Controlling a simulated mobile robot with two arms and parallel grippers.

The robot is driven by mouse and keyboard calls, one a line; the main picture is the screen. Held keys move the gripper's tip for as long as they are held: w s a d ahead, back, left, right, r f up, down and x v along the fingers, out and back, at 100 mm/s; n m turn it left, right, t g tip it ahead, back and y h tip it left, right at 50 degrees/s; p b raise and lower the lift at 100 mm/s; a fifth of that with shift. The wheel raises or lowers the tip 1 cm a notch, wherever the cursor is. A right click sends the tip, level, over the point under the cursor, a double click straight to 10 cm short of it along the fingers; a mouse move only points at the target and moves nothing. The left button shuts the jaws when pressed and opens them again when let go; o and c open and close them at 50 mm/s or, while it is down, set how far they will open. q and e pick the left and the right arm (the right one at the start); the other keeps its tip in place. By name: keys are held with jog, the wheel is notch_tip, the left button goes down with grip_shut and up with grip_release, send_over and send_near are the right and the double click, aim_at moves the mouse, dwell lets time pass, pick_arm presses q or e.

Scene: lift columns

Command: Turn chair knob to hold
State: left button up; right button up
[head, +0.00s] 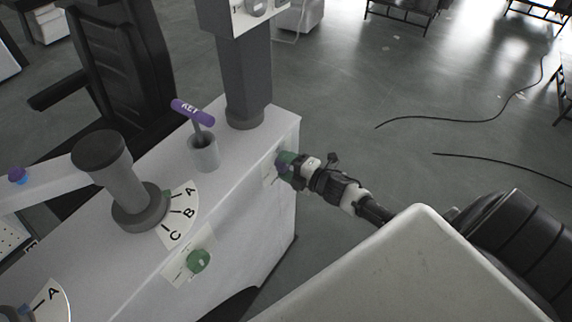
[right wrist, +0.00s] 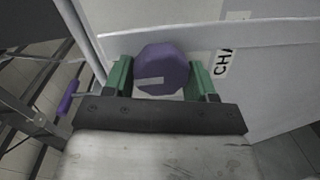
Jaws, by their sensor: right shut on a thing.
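The chair knob is a purple, many-sided knob (right wrist: 161,66) with a pale rectangular mark on its face. It sits on the end of the white cabinet's front panel, beside a label of which "CHA" shows in the right wrist view. My right gripper (head: 286,164) reaches it from the right in the head view. Its green fingers (right wrist: 160,78) stand on both sides of the knob and are shut on it. In the head view the knob is mostly hidden by the fingers. I cannot read which setting its mark points to. My left gripper is not in view.
On top stand a grey cup (head: 204,153) with a purple KEY handle (head: 193,111), a dial (head: 180,215) marked A, B, C, and a grey column (head: 247,85). Black cables (head: 470,121) lie on the open floor at right.

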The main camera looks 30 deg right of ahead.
jog(key=shift+f, duration=0.1)
jog(key=o, duration=0.9)
jog(key=v, duration=1.1)
jog(key=shift+b, duration=0.35)
jog(key=s+f+m+g+h, duration=0.3)
jog(key=s+f+m, duration=0.25)
jog(key=f, duration=0.65)
jog(key=s+f+m+g+h, duration=0.2)
jog(key=s+f+m+h, duration=0.3)
jog(key=f, duration=0.7)
jog(key=s+a+f+m+g, duration=0.4)
jog(key=s+a+f, duration=0.2)
jog(key=s, duration=0.6)
jog(key=s+a+f+m+g+y, duration=0.1)
jog(key=s+a+f+m+g, duration=0.2)
jog(key=s, duration=0.9)
jog(key=a+f+g, duration=0.2)
jog(key=a+f, duration=0.2)
jog(key=f, duration=0.1)
jog(key=shift+f+m+g+p, duration=0.25)
jog(key=shift+m+g+p, duration=0.05)
jog(key=shift+m+p, duration=0.05)
